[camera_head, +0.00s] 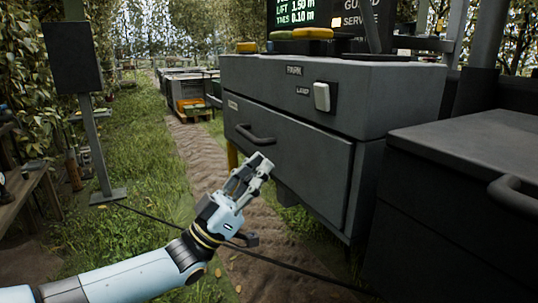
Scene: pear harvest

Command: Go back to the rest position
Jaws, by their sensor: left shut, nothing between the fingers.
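My left gripper (257,170) is at the end of the pale blue arm that comes in from the lower left. Its fingers are shut with nothing between them. They point up and to the right, in front of the lower part of a grey cabinet drawer (290,158). The dark drawer handle (256,135) is a little above the fingertips; the picture does not settle how far apart they are in depth. My right gripper is not in view.
A dark box with a handle (513,195) stands at right. A panel on a post (73,60) and a wooden bench (25,195) are at left. A cable (150,215) crosses the grass and dirt path.

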